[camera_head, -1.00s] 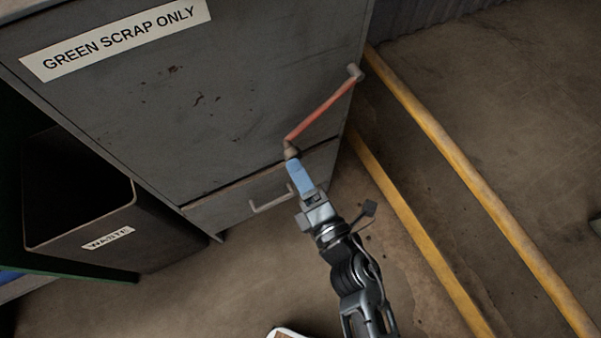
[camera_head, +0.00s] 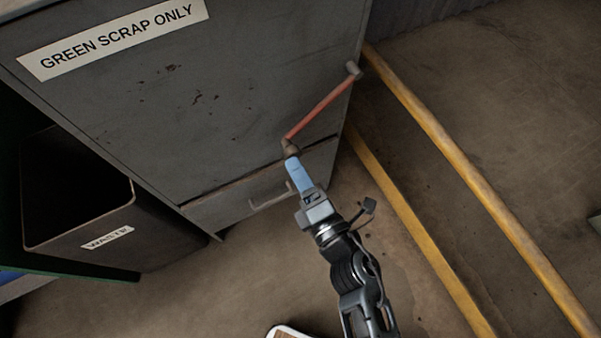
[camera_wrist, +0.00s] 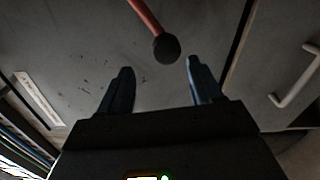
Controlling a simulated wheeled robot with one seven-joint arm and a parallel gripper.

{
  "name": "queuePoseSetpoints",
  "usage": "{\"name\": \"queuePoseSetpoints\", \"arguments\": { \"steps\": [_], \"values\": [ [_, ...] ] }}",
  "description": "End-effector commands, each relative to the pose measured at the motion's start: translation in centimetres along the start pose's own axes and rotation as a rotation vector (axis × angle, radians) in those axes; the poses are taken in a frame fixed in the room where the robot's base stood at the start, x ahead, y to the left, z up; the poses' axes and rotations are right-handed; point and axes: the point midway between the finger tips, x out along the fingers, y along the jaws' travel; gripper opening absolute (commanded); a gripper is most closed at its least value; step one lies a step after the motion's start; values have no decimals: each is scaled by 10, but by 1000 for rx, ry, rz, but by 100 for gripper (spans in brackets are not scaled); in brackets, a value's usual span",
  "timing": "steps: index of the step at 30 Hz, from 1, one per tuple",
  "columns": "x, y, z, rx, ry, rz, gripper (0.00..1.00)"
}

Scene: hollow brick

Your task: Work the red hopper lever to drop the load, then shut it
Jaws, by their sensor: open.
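The red hopper lever (camera_head: 322,109) runs slanting along the right part of the grey hopper's front (camera_head: 215,85). Its pivot is at the upper right and its dark knob (camera_head: 290,147) at the lower left. My gripper (camera_head: 292,158) is at the knob in the head view. In the wrist view the knob (camera_wrist: 166,48) shows ahead of and between the two open blue fingers (camera_wrist: 158,82), nearer the right one. A gap shows on each side, and I see no contact. A flap or drawer panel with a handle (camera_head: 270,198) is below.
A dark bin labelled WASTE (camera_head: 75,215) stands at left. The hopper bears a GREEN SCRAP ONLY sign (camera_head: 115,35). A yellow rail (camera_head: 470,175) and a yellow floor line (camera_head: 415,230) run along the right. The floor between is clear.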

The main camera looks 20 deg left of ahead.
Motion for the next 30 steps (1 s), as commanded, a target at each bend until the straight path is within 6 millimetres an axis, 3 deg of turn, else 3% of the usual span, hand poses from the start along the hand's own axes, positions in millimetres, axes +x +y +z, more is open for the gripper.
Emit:
{"name": "queuePoseSetpoints", "arguments": {
  "steps": [13,17,20,30],
  "values": [
    [0,0,0,-3,0,0,65],
    [-1,0,0,-77,0,0,65],
    [-4,-1,1,-232,0,0,65],
    [-17,-5,6,-1000,-1,-1,65]
  ]
}}
